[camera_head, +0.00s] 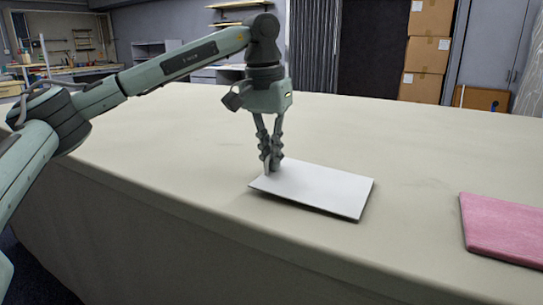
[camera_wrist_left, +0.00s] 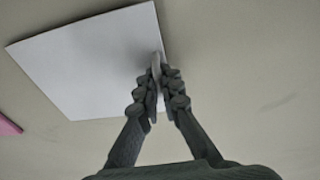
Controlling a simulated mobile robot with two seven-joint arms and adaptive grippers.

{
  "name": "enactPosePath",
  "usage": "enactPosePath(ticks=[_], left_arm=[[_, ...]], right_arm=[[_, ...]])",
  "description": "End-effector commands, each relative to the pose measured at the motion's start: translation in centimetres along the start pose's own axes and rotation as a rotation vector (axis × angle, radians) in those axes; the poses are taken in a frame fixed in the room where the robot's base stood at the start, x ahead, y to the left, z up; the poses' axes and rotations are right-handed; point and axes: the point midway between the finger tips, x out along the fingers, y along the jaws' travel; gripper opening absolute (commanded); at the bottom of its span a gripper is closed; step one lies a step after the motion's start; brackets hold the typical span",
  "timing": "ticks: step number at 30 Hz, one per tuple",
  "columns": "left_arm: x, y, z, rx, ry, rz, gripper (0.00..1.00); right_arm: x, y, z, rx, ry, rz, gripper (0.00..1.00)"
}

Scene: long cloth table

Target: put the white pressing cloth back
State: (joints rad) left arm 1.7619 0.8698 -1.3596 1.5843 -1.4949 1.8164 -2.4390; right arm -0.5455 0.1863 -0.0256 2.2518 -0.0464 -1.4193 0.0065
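The white pressing cloth (camera_head: 318,190) is a flat white rectangle on the long cloth-covered table, near the middle of the head view. It also fills the upper left of the left wrist view (camera_wrist_left: 92,62). My left gripper (camera_head: 271,168) points straight down at the cloth's left edge. In the left wrist view its fingers (camera_wrist_left: 160,85) are close together at that edge, with a thin pale piece between the tips. They look shut on the edge of the cloth. The cloth lies level, with a dark shadow line under its front edge. My right gripper is not in view.
A pink flat pad (camera_head: 505,229) lies on the table (camera_head: 425,140) at the right, apart from the white cloth. The table top between and behind them is clear. Cardboard boxes (camera_head: 427,55) are stacked beyond the table's far side.

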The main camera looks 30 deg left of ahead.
Motion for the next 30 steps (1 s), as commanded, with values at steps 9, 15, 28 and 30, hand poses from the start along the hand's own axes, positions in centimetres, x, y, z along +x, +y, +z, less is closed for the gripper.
enactPosePath(ticks=[9, 15, 28, 30], left_arm=[[0.3, 0.0, 0.0, 0.000, 0.000, 0.000, 0.00], [0.4, 0.0, 0.1, 0.000, 0.000, 0.000, 0.18], [0.1, 0.0, 0.0, 0.000, 0.001, 0.000, 0.29], [-0.6, 0.0, 0.0, 0.000, 0.002, 0.000, 0.29]], right_arm=[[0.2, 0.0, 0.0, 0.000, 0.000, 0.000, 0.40], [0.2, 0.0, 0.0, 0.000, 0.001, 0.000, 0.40], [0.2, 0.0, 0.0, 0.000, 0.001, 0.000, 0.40], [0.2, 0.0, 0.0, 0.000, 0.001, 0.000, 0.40]])
